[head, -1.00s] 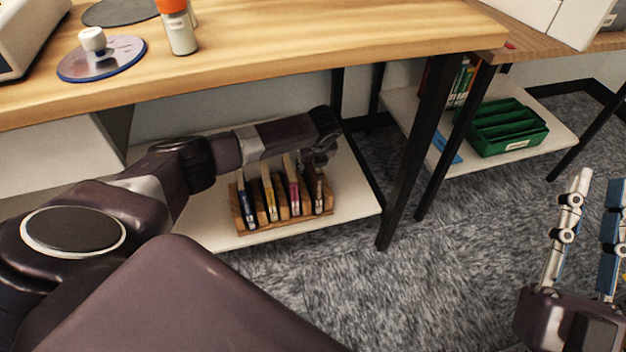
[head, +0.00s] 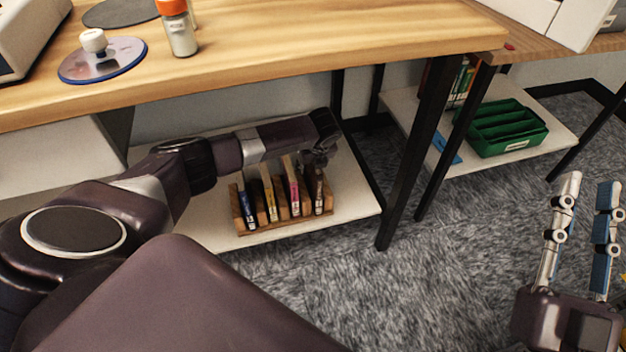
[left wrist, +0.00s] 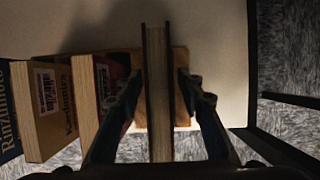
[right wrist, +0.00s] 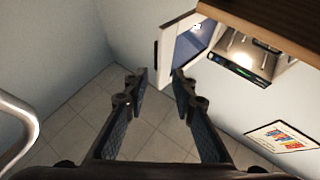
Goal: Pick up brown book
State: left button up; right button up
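The brown book (head: 318,192) stands upright at the right end of a wooden rack (head: 285,225) on the low shelf. In the left wrist view, the brown book (left wrist: 158,95) is seen from above, its pale page edge between dark covers. My left gripper (head: 320,158) is over it, with one finger on each side. Narrow gaps seem to show between the fingertips and the covers, so it looks open around the book. My right gripper (head: 590,190) is open and empty at the far right, away from the rack.
Blue (head: 246,207), yellow (head: 269,198) and pink-red (head: 293,192) books stand left of the brown one. The wooden tabletop (head: 300,45) is above the shelf. A black table leg (head: 415,150) stands to the right. A green tray (head: 508,130) sits on another low shelf.

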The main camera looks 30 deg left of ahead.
pick_arm(q)
jog(key=shift+f, duration=0.1)
dwell(0.9)
jog(key=shift+c, duration=0.5)
grip_shut()
